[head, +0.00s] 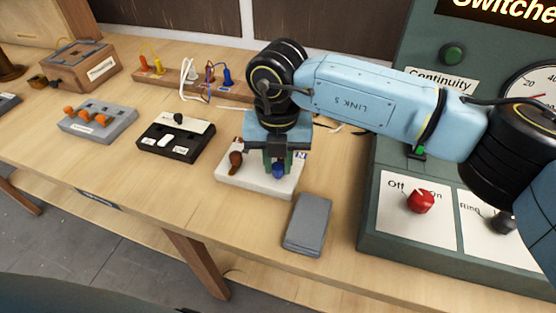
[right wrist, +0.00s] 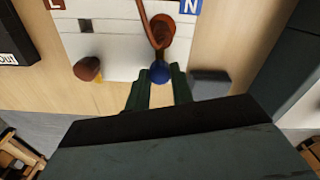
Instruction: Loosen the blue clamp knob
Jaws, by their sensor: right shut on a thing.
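The blue clamp knob (head: 278,171) is on the front right part of a white block (head: 232,178) on the bench. In the right wrist view the blue knob (right wrist: 160,72) sits between the tips of my right gripper (right wrist: 160,85). My right gripper (head: 278,160) points down over the block and is shut on the blue knob. A brown knob (head: 236,158) is on the block's left side, also in the right wrist view (right wrist: 87,68). A brown wire (right wrist: 157,25) runs to a loop near the blue knob. My left gripper is not in view.
A grey slab (head: 307,225) lies just front right of the block. A green test panel (head: 410,235) with a red knob (head: 420,201) stands at the right. A black switch block (head: 175,140) and a grey block with orange knobs (head: 97,120) are at the left.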

